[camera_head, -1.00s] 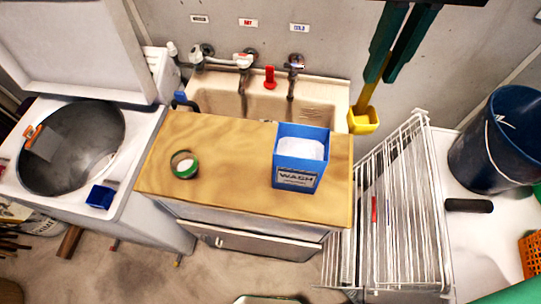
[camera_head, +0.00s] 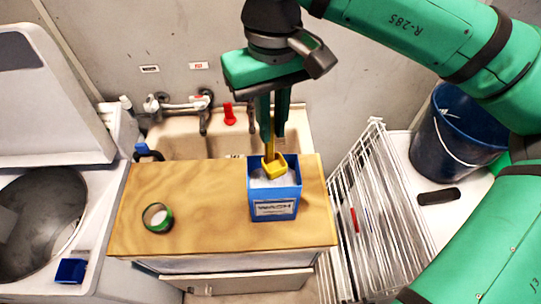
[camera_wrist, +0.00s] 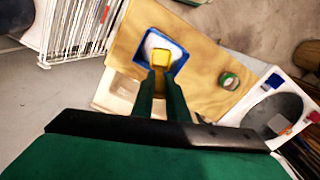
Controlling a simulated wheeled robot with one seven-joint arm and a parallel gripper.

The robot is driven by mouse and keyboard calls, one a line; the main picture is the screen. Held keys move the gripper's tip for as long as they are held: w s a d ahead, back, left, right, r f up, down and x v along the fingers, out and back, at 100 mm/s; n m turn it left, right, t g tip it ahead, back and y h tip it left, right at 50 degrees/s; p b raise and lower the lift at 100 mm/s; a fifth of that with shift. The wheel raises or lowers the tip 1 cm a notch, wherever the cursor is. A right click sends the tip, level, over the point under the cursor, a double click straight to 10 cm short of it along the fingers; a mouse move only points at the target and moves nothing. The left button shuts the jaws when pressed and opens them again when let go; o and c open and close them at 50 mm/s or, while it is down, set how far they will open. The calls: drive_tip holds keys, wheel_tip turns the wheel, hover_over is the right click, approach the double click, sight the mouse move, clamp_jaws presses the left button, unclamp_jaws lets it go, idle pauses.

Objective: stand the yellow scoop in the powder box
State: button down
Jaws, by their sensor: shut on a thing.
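The yellow scoop (camera_head: 274,167) hangs bowl-down from my gripper (camera_head: 271,128), its handle between the fingers. My gripper is shut on the handle. The blue powder box (camera_head: 274,208), labelled WASH, stands open on the wooden counter, with white powder (camera_head: 262,180) inside. The scoop's bowl shows over the box opening in the head view; I cannot tell whether it touches the powder. In the wrist view the scoop (camera_wrist: 161,58) also overlaps the box opening, with the blue box rim (camera_wrist: 183,62) around it and my fingers (camera_wrist: 160,92) behind.
A green tape roll (camera_head: 157,217) lies on the wooden counter (camera_head: 205,200) left of the box. A sink (camera_head: 180,143) with taps is behind. A white wire rack (camera_head: 375,200) and dark blue bucket (camera_head: 445,150) are at right. A washer with a small blue container (camera_head: 70,271) is at left.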

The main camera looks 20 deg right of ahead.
sight(272, 165)
wheel_tip(272, 165, down, 9)
drive_tip(key=shift+f, duration=0.1)
idle(0.4)
drive_tip(key=c, duration=1.7)
unclamp_jaws()
drive_tip(key=shift+f, duration=0.1)
drive_tip(key=shift+c, duration=0.2)
wheel_tip(272, 165, up, 12)
